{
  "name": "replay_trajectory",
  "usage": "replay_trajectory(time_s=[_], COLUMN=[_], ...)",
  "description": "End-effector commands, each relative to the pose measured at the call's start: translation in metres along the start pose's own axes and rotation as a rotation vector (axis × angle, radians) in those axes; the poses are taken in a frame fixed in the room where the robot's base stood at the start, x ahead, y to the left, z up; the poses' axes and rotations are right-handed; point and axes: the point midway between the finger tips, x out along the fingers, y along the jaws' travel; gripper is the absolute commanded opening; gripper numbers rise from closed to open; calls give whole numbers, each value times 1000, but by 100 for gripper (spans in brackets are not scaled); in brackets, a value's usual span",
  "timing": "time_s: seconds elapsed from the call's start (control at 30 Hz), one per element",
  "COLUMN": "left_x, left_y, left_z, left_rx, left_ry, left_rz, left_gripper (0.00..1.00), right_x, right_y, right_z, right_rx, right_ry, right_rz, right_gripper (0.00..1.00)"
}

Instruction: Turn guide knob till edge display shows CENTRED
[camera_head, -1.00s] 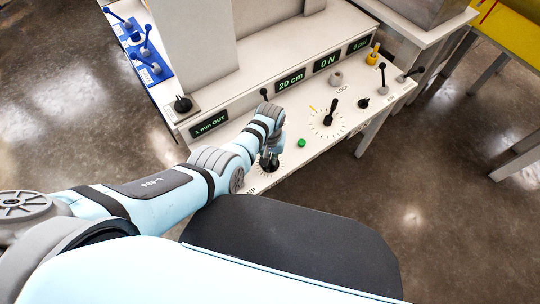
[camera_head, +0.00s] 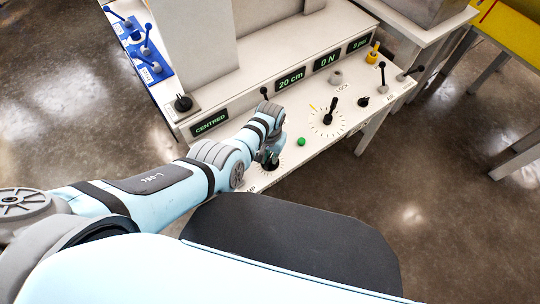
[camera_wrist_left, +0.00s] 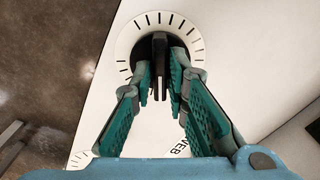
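The edge display (camera_head: 210,123) at the front left of the machine reads CENTRED in green. The guide knob is a black bar knob (camera_wrist_left: 160,62) inside a white dial ring with black ticks, seen in the left wrist view. My left gripper (camera_wrist_left: 160,75) has its two teal fingers either side of the knob's bar, close in on it, and appears shut on it. In the head view my left gripper (camera_head: 269,158) is down at the panel's front edge and hides most of this knob. My right gripper is not in view.
A green button (camera_head: 301,141), a dial with a black lever (camera_head: 330,117), a grey knob (camera_head: 336,78) and a yellow-based handle (camera_head: 374,53) stand to the right on the panel. Other displays read 20 cm and 0 N. Blue-plated levers (camera_head: 146,55) are at the far left.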

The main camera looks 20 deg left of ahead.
Motion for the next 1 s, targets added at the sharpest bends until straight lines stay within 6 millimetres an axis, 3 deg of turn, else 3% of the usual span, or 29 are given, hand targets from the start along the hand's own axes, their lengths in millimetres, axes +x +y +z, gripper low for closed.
replay_trajectory(time_s=[0.07,0.37,0.53,0.63,0.9,1.0], left_x=[0,0,-12,-31,-103,-116], left_y=[0,0,1,1,0,0], left_z=[0,1,0,0,0,0], left_rx=[0,0,0,-1,-1,0], left_ry=[-1,-2,0,3,0,-1], left_rz=[0,0,1,1,0,-1], left_gripper=[31,31,31,31,31,31], right_x=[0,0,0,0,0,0], right_y=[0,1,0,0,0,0], right_z=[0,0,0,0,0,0], right_rx=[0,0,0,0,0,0], right_ry=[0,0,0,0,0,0], right_rz=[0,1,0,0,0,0], right_gripper=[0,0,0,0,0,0])
